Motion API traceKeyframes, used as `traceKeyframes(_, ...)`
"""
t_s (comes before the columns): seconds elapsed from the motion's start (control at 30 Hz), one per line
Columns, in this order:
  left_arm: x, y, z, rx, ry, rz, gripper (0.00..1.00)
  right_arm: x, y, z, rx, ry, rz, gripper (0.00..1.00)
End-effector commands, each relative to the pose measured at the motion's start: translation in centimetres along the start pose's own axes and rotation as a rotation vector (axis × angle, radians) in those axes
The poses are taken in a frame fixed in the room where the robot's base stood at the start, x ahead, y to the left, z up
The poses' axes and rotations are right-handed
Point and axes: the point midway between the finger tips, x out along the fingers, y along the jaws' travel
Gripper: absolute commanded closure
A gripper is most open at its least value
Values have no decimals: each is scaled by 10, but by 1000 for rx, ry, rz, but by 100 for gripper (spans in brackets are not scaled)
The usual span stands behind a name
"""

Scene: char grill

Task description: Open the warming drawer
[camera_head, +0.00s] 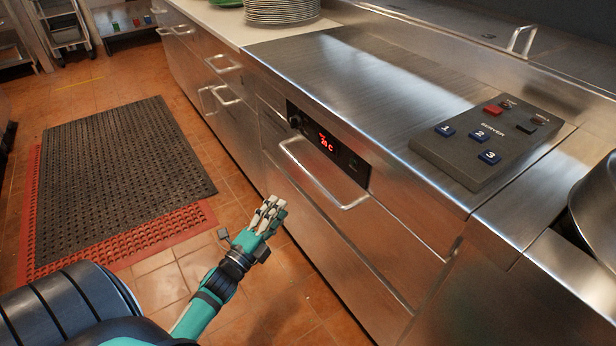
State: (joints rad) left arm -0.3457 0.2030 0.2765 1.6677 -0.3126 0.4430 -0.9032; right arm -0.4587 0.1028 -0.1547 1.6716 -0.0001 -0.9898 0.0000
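The warming drawer (350,237) is a steel drawer front below a black control panel (328,146) with a red lit display. Its bar handle (318,182) runs across the upper part of the front. The drawer looks closed, its front flush with the cabinet. My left gripper (272,209) is in front of the cabinet, to the left of the handle and lower in the picture. It is apart from the handle. Its pale fingers point toward the cabinet; I cannot make out the gap between them. My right gripper is not in view.
A keypad box (487,142) with blue and red buttons sits on the steel counter (350,75). A stack of plates (281,10) stands at the back. Dark and red rubber mats (120,170) lie on the tiled floor at left. A metal pot edge (597,205) shows at right.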

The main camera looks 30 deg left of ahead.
Motion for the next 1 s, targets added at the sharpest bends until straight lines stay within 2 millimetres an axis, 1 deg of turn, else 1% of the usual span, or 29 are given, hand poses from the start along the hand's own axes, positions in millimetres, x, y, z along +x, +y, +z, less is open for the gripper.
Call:
traceKeyframes(0.03, 13, -1, 0, -1, 2, -4, 60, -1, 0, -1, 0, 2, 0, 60)
traceKeyframes(0.1, 29, -1, 0, 0, 1, -3, 60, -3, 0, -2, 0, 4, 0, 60)
traceKeyframes(0.4, 94, 0, 0, -3, 0, -2, 60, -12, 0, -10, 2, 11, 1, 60)
traceKeyframes(0.5, 112, 0, 0, -3, -1, -1, 60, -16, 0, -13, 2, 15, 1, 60)
traceKeyframes(0.6, 125, 1, 0, -4, -1, 0, 60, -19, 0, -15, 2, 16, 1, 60)
traceKeyframes(0.7, 134, 2, 0, -4, -1, 1, 60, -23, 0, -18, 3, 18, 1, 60)
traceKeyframes(0.87, 139, 1, 0, -4, -2, 2, 60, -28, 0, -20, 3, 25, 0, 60)
traceKeyframes(1.0, 140, 1, 0, -4, -2, 3, 60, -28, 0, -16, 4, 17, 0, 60)
